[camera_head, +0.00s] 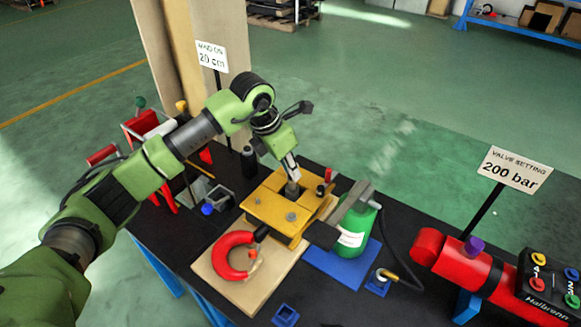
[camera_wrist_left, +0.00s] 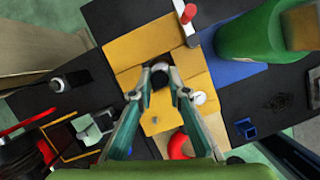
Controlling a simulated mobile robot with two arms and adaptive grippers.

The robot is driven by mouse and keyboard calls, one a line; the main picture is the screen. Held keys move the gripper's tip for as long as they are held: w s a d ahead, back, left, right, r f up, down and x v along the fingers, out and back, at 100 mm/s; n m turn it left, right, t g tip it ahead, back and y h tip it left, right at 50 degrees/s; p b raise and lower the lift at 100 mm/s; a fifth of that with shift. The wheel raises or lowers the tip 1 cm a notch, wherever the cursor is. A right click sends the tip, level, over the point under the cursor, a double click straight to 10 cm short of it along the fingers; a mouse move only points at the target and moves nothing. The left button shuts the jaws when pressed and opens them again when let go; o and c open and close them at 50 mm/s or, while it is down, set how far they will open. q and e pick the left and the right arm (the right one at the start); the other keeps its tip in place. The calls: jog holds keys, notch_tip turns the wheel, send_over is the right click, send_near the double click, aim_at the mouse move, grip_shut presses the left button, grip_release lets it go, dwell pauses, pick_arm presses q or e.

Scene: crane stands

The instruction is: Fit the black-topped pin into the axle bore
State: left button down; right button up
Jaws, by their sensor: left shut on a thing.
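My left gripper (camera_head: 291,176) is over the yellow block (camera_head: 262,207), fingers pointing down. In the left wrist view its fingertips (camera_wrist_left: 161,77) are shut on a dark round-topped pin (camera_wrist_left: 159,76), seen end-on. In the head view the pin shows as a short grey-black cylinder (camera_head: 292,189) at the top of the block. The axle bore is not visible; the pin and fingers cover that spot. I cannot tell whether the pin's lower end is inside a bore or only above the block. My right gripper is not in view.
A red-topped pin (camera_head: 327,176) stands at the block's back right corner. A green cylinder (camera_head: 357,222) stands on a blue base to the right. A red hook (camera_head: 232,257) lies on a wooden board in front. A red tube (camera_head: 455,262) and button box (camera_head: 549,287) are further right.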

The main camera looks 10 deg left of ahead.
aim_at(289, 176)
pick_arm(q)
jog(key=shift+f+b, duration=1.45)
jog(key=shift+f, duration=0.45)
jog(key=c, duration=1.8)
grip_release()
jog(key=shift+c, duration=0.2)
jog(key=shift+p+v, duration=1.35)
jog(key=shift+v, duration=1.15)
